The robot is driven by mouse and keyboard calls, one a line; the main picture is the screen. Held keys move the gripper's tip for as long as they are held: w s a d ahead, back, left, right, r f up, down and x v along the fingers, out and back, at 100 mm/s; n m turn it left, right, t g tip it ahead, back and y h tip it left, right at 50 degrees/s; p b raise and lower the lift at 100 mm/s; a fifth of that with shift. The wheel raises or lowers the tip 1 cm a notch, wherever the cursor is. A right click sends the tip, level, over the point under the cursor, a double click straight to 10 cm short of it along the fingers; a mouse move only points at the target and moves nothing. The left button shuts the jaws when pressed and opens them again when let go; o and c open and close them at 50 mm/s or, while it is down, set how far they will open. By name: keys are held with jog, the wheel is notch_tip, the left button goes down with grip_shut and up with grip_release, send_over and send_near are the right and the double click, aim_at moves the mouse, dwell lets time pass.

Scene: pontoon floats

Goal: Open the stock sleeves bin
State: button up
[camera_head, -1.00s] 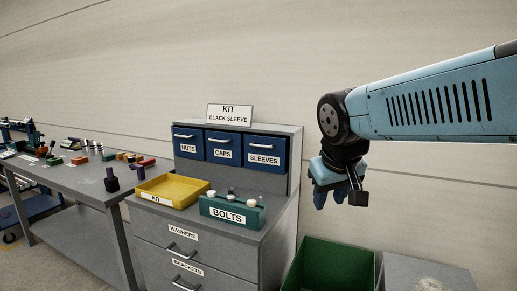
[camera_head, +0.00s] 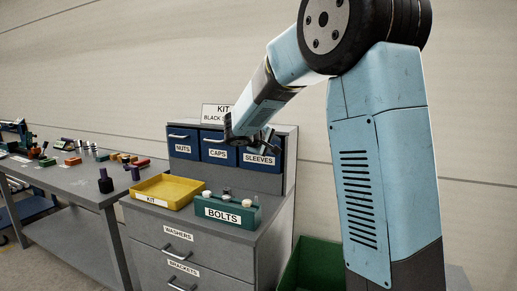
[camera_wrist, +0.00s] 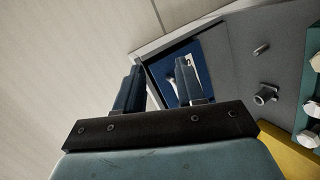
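The sleeves bin (camera_head: 276,151) is the rightmost of three blue bins in the grey cabinet. It looks shut, and its label shows below my gripper. My gripper (camera_head: 250,137) is in front of the upper part of the caps and sleeves bins and hides the sleeves bin's handle in the head view. In the wrist view, my gripper's two blue fingers (camera_wrist: 160,88) stand apart with nothing between them. Beyond them a blue bin front (camera_wrist: 158,69) shows a pale handle and part of a white label, close to the right finger. I see no clear contact.
The nuts bin (camera_head: 183,140) and caps bin (camera_head: 215,155) look shut. Below stand a yellow kit tray (camera_head: 178,185) and a green bolts holder (camera_head: 222,205) with several bolts. A green crate (camera_head: 315,262) is on the right, and a grey workbench (camera_head: 75,185) on the left.

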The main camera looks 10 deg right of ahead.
jog(key=w+a+f+n+t, duration=0.4)
jog(key=w+a, duration=0.4)
jog(key=w, duration=0.3)
jog(key=x, duration=1.3)
jog(key=shift+w+a+f, duration=0.15)
jog(key=shift+w+f, duration=0.15)
jog(key=shift+w, duration=0.2)
jog(key=shift+c, duration=0.4)
grip_shut()
